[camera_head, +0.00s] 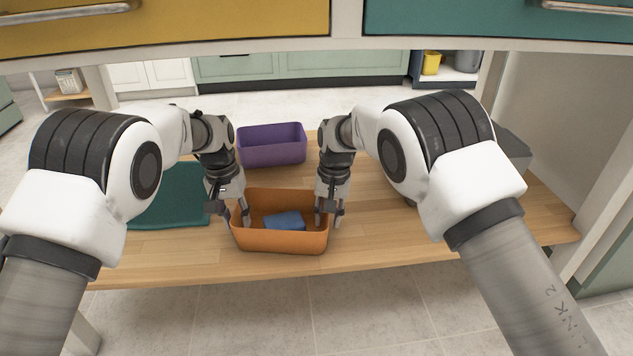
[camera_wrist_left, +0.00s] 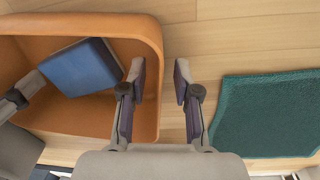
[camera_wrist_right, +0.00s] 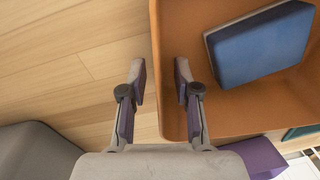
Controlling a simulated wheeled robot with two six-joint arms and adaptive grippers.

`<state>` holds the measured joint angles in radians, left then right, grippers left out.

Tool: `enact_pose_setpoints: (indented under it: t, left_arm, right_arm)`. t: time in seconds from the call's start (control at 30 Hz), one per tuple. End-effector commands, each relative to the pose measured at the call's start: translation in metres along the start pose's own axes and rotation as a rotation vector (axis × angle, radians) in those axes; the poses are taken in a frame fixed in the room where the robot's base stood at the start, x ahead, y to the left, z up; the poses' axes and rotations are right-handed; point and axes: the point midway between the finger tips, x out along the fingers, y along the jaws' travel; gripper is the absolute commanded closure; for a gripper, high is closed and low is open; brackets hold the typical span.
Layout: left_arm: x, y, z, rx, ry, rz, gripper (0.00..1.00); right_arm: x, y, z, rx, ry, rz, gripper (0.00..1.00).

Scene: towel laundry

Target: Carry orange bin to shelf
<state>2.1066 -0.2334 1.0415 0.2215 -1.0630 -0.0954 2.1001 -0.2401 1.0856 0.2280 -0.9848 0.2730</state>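The orange bin (camera_head: 279,243) sits on the wooden surface in the head view, with a folded blue cloth (camera_head: 284,220) inside it. My left gripper (camera_head: 235,215) is at the bin's left side. In the left wrist view its open fingers (camera_wrist_left: 159,82) straddle the bin wall, one inside and one outside. My right gripper (camera_head: 328,214) is at the bin's right side. In the right wrist view its open fingers (camera_wrist_right: 160,82) also straddle the wall, with a gap on at least one side.
A purple bin (camera_head: 272,146) stands behind the orange bin. A folded teal towel (camera_head: 172,196) lies to the left, close to my left gripper. A grey bin (camera_head: 514,147) is at the right, partly behind my right arm. Drawers with yellow and teal fronts hang above.

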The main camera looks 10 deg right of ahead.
Motion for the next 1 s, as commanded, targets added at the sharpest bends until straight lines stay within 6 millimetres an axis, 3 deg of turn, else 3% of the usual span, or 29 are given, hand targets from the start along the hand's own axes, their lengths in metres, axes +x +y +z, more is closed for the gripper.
enact_pose_setpoints:
  t: [0.13, 0.3, 0.47, 0.73, 1.0]
  left_arm:
    - [-0.032, 0.000, -0.001, 0.000, 0.005, 0.000, 0.69]
    - [-0.058, 0.000, 0.000, -0.001, 0.002, 0.000, 0.69]
    - [-0.062, 0.000, 0.000, -0.001, 0.000, 0.000, 0.69]
    - [-0.062, 0.000, 0.000, 0.000, 0.000, 0.000, 0.69]
    - [-0.062, 0.000, 0.000, 0.000, 0.000, 0.000, 0.69]
  right_arm:
    - [0.000, 0.000, 0.000, 0.000, 0.000, 0.000, 0.69]
    - [0.000, 0.000, 0.000, 0.000, 0.000, 0.000, 0.69]
    - [-0.016, 0.000, -0.001, 0.000, 0.003, -0.001, 0.69]
    - [-0.067, 0.000, -0.001, 0.000, 0.002, -0.001, 0.69]
    - [-0.075, 0.000, 0.000, 0.000, 0.000, 0.000, 0.69]
